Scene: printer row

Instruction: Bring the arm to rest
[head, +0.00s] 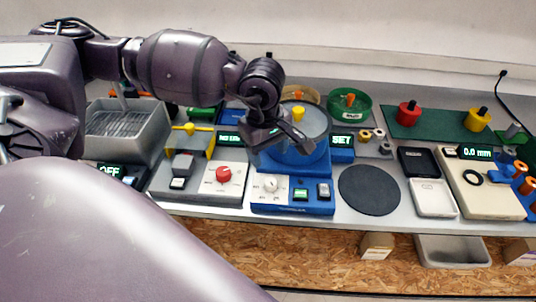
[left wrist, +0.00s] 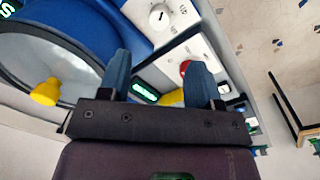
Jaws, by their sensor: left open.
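My left arm (head: 180,68) reaches in from the left over the bench, bent at the wrist. My left gripper (head: 284,138) hangs in front of a blue machine (head: 310,165) with a round grey lid and yellow knob (head: 298,114). In the left wrist view the two blue fingers (left wrist: 160,78) are spread apart, with nothing held between them. The yellow knob (left wrist: 45,92) shows there to the left of the fingers, apart from them. I cannot tell whether the gripper touches the machine. My right gripper is not in view.
Left of the blue machine stand a white panel with a red knob (head: 223,174) and a grey basin (head: 153,131). Right of it are a dark round mat (head: 369,190), small trays and a cream device (head: 487,191). A shelf below holds a bin (head: 453,251).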

